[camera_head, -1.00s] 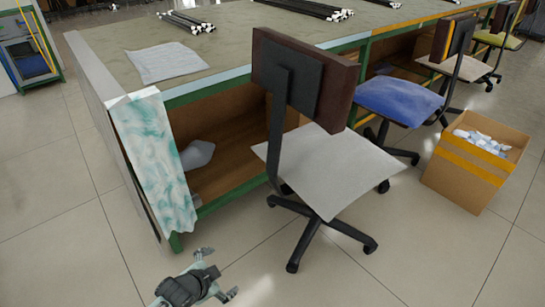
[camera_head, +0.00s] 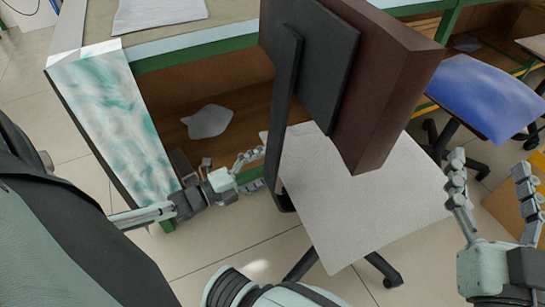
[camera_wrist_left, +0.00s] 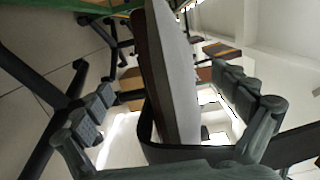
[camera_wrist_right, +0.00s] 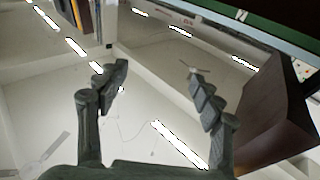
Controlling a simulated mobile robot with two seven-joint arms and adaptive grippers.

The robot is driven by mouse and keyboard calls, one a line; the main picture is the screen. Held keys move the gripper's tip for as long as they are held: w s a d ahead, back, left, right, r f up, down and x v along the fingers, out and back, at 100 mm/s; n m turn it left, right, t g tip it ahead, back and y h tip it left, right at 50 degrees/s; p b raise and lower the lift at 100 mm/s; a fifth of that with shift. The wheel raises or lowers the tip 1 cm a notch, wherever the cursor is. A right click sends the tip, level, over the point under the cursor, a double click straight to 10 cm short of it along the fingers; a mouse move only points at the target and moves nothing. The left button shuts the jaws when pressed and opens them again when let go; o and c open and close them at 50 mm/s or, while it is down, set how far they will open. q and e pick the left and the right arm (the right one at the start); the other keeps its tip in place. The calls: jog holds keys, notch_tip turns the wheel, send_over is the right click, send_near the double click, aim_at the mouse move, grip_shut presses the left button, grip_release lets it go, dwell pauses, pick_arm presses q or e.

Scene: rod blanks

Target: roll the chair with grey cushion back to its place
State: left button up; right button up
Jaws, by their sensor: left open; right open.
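The chair with grey cushion stands close in front of me in the head view. Its pale grey seat (camera_head: 350,205) faces up, and its brown backrest (camera_head: 390,85) with a dark upright bracket faces me. My left gripper (camera_head: 255,168) is open at the left of the chair, by the bracket. In the left wrist view the seat (camera_wrist_left: 178,75) shows between its spread fingers (camera_wrist_left: 165,100); I cannot tell whether they touch. My right gripper (camera_head: 490,175) is open and empty, right of the seat. The backrest (camera_wrist_right: 270,115) is right of its fingers in the right wrist view.
The green-framed workbench (camera_head: 165,57) stands beyond and left of the chair, with an open shelf below. A blue-cushioned chair (camera_head: 485,98) and a cardboard box (camera_head: 507,210) stand at the right.

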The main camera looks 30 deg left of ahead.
pick_arm(q)
jog(key=shift+b+x, duration=0.6)
jog(key=shift+x, duration=3.35)
pick_arm(e)
jog(key=shift+s+a+r+t+y, duration=0.1)
jog(key=shift+s+r+t+y, duration=0.25)
jog(key=shift+r, duration=0.4)
jog(key=shift+s+a+r+t+y, duration=0.15)
jog(key=shift+r+t, duration=0.3)
jog(key=shift+r, duration=0.25)
jog(key=shift+s+a+r+t+y, duration=0.1)
jog(key=shift+s+r+t+y, duration=0.25)
jog(key=shift+r, duration=0.4)
pick_arm(q)
jog(key=shift+s, duration=0.1)
pick_arm(e)
jog(key=shift+w, duration=0.1)
pick_arm(q)
jog(key=c, duration=2)
